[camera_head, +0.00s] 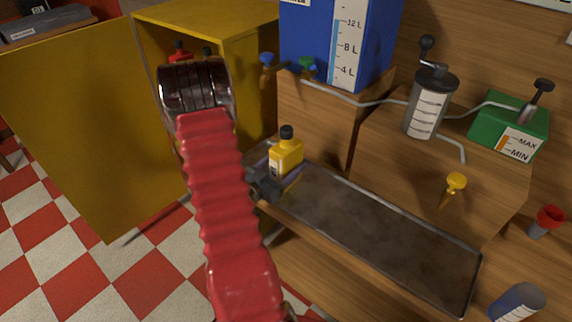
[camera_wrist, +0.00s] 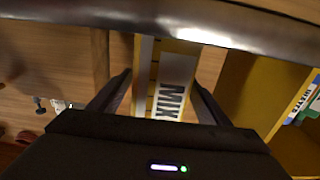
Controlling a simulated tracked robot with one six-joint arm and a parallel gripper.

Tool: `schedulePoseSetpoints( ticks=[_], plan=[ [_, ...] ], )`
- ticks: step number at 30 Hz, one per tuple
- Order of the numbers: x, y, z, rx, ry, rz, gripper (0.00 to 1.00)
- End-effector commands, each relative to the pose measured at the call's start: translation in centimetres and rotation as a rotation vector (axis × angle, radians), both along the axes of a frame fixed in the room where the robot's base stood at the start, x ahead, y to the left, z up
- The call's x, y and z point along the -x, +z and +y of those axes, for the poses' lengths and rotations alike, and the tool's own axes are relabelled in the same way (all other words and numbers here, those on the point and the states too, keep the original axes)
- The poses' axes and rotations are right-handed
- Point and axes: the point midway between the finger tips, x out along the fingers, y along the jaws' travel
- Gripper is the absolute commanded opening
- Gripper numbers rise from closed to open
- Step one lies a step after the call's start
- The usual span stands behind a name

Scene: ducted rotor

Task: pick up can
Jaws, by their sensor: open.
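The can is a yellow bottle (camera_head: 287,157) with a black cap, upright at the left end of the metal tray. In the wrist view the yellow can (camera_wrist: 153,75) shows with a white label reading MIX, between my two dark fingers. My gripper (camera_wrist: 162,85) is open, with a finger on each side of the can. In the head view my gripper (camera_head: 268,186) is low at the can's near left side, partly hidden by my red arm. I cannot tell whether the fingers touch the can.
The metal tray (camera_head: 385,225) is bare to the right. A yellow cabinet (camera_head: 225,20) with its door (camera_head: 90,125) open stands left. A blue tank (camera_head: 310,45), a grey cylinder (camera_head: 428,108) and a green box (camera_head: 505,120) stand behind. The tray's rim (camera_wrist: 160,18) crosses the wrist view.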

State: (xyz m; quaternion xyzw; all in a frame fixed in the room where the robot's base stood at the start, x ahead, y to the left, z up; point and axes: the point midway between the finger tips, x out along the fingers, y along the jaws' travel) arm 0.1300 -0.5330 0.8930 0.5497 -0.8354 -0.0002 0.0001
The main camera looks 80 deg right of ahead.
Motion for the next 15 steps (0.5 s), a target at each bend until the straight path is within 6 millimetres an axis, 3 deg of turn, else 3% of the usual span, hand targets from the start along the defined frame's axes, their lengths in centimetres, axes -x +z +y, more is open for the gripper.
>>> schedulePoseSetpoints(
  ticks=[4, 15],
  plan=[
    [0.01, 0.01, 0.01, 0.0, 0.0, 0.0, 0.7],
    [0.01, 0.01, 0.02, 0.0, 0.0, 0.0, 0.44]
  ],
)
